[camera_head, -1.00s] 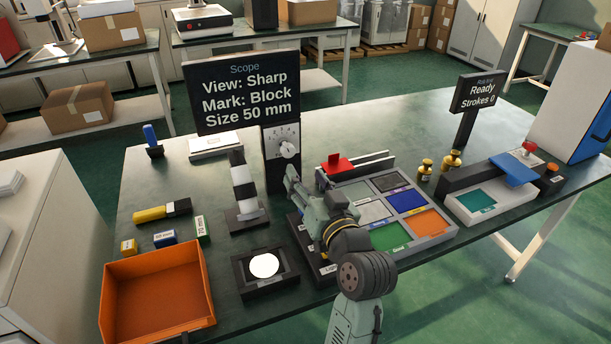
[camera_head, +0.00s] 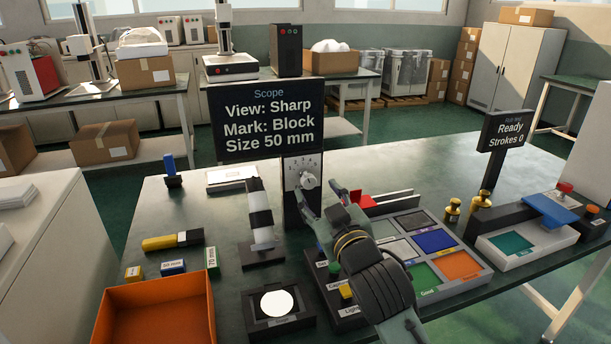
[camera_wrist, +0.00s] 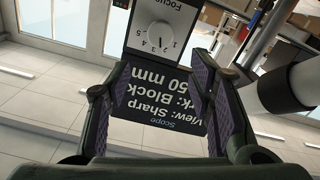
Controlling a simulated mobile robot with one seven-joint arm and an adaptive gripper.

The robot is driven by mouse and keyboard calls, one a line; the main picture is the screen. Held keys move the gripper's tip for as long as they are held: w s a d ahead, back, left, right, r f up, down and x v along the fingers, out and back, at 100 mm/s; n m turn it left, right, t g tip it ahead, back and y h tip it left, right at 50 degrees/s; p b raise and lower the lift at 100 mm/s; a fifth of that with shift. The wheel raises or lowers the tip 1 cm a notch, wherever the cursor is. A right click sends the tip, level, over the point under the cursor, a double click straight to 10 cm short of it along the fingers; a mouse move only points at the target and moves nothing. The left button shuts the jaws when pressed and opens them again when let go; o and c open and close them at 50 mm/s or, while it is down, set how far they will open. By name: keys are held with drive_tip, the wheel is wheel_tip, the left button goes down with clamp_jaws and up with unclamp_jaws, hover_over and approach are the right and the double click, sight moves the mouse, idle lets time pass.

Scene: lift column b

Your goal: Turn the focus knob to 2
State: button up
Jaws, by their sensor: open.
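The white focus knob (camera_head: 308,180) is on a dark upright panel with a white numbered dial, below the Scope sign (camera_head: 268,122). In the wrist view the knob (camera_wrist: 160,34) and its numerals appear upside down, beneath the word FOCUS. Its exact setting is too small to read surely. The sign reads View: Sharp, Mark: Block, Size 50 mm. My gripper (camera_head: 324,199) is open and empty, in front of the panel. In the wrist view its fingers (camera_wrist: 163,82) stand apart, with the knob beyond their tips and no contact visible.
A black-and-white scope tube (camera_head: 261,217) stands left of the panel. An orange bin (camera_head: 155,312) is front left. A button box (camera_head: 340,295) lies under my arm. A tray with coloured sections (camera_head: 482,283) and a press (camera_head: 530,212) are to the right.

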sight(307, 175)
drive_tip(key=p+x, duration=0.3)
drive_tip(key=x, duration=0.6)
drive_tip(key=shift+w+a, duration=0.1)
drive_tip(key=shift+w, duration=0.1)
clamp_jaws()
